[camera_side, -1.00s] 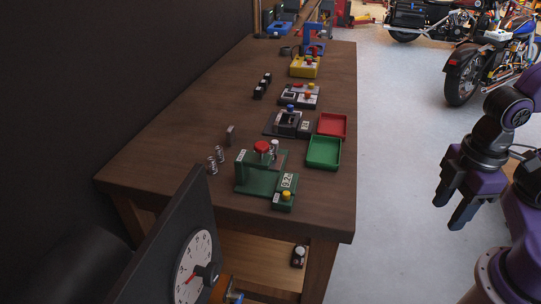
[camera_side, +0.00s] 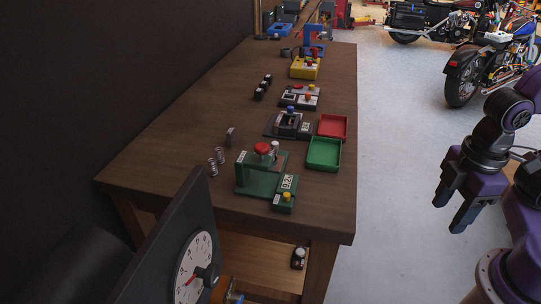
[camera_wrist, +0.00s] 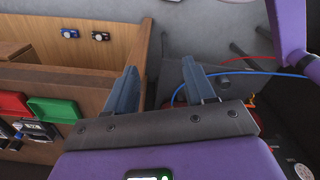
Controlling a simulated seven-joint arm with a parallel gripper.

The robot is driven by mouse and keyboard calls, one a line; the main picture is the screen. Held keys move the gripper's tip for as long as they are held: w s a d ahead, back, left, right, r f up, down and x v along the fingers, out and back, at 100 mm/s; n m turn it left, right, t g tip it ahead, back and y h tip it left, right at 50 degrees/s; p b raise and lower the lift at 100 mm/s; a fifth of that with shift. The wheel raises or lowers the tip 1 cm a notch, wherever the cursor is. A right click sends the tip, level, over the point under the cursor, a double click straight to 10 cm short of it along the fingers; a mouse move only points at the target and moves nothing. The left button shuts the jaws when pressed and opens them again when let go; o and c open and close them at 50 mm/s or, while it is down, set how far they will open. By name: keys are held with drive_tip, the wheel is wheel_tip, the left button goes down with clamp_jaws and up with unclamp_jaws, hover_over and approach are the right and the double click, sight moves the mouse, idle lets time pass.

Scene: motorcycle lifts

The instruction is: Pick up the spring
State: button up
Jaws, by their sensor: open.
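Two small metal springs stand close together on the wooden workbench, left of the green fixture; one spring (camera_side: 212,169) is nearer and the other spring (camera_side: 220,156) is just behind it. My gripper (camera_side: 447,212) is at the right of the side view, out over the floor beyond the bench's right edge, well apart from the springs. Its two fingers are spread and empty. In the wrist view the open fingers (camera_wrist: 163,88) point toward the bench side and the floor. I cannot make out the springs in the wrist view.
The green fixture (camera_side: 260,180) stands right of the springs. A green tray (camera_side: 324,154) and a red tray (camera_side: 333,126) lie along the right side of the workbench (camera_side: 190,125). Other fixtures stand farther back. A panel with a dial (camera_side: 190,262) rises in the near foreground.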

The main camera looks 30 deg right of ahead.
drive_tip(key=w+a+r+m, duration=0.3)
drive_tip(key=w+a+m, duration=0.3)
drive_tip(key=w, duration=0.4)
drive_tip(key=w+a+r+m, duration=0.35)
drive_tip(key=w+m, duration=0.35)
drive_tip(key=w, duration=0.4)
drive_tip(key=w+a+r+m, duration=0.3)
drive_tip(key=w+a+m, duration=0.35)
drive_tip(key=w, duration=0.35)
drive_tip(key=w+d+m, duration=0.3)
drive_tip(key=w+m, duration=0.6)
drive_tip(key=w, duration=0.1)
wheel_tip(320, 180, down, 11)
drive_tip(key=shift+w+a+f, duration=0.1)
drive_tip(key=shift+f, duration=0.05)
drive_tip(key=shift+s+f, duration=0.15)
drive_tip(key=shift+f, duration=1.35)
drive_tip(key=shift+s+f, duration=0.1)
drive_tip(key=shift+f, duration=1.35)
clamp_jaws()
